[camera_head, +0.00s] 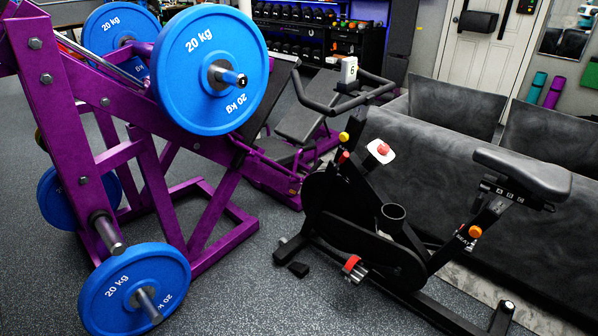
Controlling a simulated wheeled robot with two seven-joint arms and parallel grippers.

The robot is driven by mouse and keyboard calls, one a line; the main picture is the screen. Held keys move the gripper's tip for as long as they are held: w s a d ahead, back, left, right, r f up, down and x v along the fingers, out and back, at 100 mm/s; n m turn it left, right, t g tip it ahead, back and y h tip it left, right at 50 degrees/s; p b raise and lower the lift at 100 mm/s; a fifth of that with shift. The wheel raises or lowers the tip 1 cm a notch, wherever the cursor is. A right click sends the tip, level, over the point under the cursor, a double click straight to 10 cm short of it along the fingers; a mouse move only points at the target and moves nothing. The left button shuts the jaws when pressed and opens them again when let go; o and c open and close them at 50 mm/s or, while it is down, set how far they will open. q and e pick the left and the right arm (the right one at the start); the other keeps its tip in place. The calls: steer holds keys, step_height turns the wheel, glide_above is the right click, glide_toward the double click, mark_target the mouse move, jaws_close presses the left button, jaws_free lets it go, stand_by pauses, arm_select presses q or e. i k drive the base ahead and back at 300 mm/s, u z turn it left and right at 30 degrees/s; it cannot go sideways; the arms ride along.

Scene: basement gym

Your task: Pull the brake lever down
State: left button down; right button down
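A black exercise bike (335,215) stands right of centre, its handlebar (322,106) toward the back and its saddle (525,174) at the right. A red knob (382,149) on a white plate sits on the frame below the handlebar; it looks like the brake lever, raised, but its exact shape is too small to tell. A smaller red part (344,157) and a yellow knob (344,137) sit just left of it. Neither of my grippers is in view, and nothing touches the bike's controls.
A purple leg-press frame (110,150) with blue 20 kg plates (205,60) stands at the left, close to the bike. A dark grey sofa (440,150) is behind the bike on the right. A dumbbell rack (295,30) is at the back. Speckled floor (260,300) is free at the front.

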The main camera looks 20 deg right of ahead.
mark_target(345, 155)
steer(key=u, duration=0.3)
steer(key=k, duration=0.1)
steer(key=z, duration=1.25)
steer(key=i, duration=1.8)
steer(key=u, duration=0.6)
